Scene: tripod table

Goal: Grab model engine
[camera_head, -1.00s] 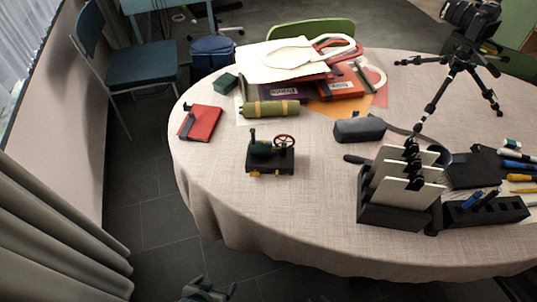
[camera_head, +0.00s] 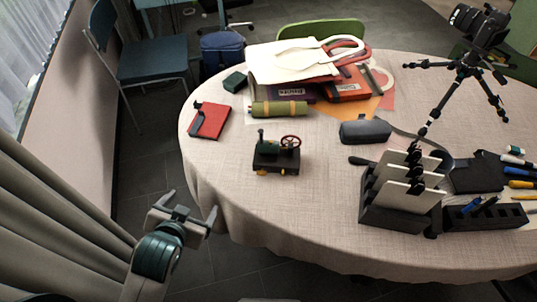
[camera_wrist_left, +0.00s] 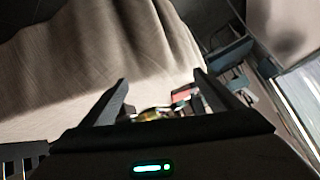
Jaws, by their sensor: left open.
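The model engine (camera_head: 276,156) stands upright on the near left part of the round table. It has a black base, a green boiler and a dark red wheel. My left gripper (camera_head: 185,207) is open and empty, off the table's left edge, to the left of the engine and nearer to me. In the left wrist view its two fingers (camera_wrist_left: 160,92) are apart, with the hanging tablecloth ahead. Small blurred coloured things show between the fingers there, and I cannot tell which they are. My right gripper is not in view.
The cloth-covered table (camera_head: 300,215) has free room around the engine. A red notebook (camera_head: 210,121), a green roll (camera_head: 279,108) and a grey case (camera_head: 365,132) lie behind it. A black file rack (camera_head: 392,215) stands to the right. A tripod (camera_head: 462,80) stands farther back.

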